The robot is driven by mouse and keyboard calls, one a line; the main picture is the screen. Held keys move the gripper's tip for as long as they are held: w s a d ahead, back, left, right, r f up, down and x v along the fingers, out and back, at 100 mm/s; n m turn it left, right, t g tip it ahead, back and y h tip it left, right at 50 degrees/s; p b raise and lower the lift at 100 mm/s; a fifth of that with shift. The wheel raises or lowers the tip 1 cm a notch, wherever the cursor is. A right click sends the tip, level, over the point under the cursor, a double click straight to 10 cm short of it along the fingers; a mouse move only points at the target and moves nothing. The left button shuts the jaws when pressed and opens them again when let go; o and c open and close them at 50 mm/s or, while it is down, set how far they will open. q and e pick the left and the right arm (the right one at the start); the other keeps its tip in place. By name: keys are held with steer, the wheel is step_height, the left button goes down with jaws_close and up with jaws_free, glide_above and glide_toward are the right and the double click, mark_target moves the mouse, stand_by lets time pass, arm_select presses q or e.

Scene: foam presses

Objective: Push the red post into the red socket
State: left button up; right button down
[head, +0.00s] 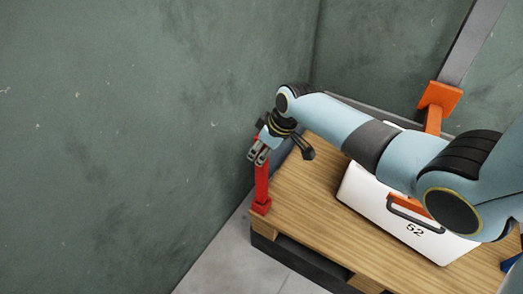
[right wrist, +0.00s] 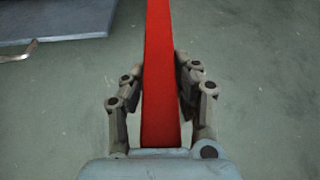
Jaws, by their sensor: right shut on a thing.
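The red post (head: 262,181) stands roughly upright near the left corner of the wooden table top. My right gripper (head: 258,157) is shut on its upper part. In the right wrist view the red post (right wrist: 163,80) runs up between the two fingers of the right gripper (right wrist: 162,65). The red socket (head: 261,206) is a small red block at the table's left corner, at the foot of the post. The post's lower end meets the socket in the head view; how deep it sits I cannot tell. My left gripper is not in view.
A white case (head: 365,200) marked 52, with a dark handle, stands on the wooden table (head: 310,210) right of the post. An orange bracket on a grey beam (head: 440,95) is behind my right arm. A green-grey wall (head: 130,120) rises close to the left.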

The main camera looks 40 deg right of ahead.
steer(key=shift+f+b, duration=1.8)
steer(key=shift+f, duration=0.95)
steer(key=c, duration=0.9)
jaws_free()
steer(key=v, duration=1.2)
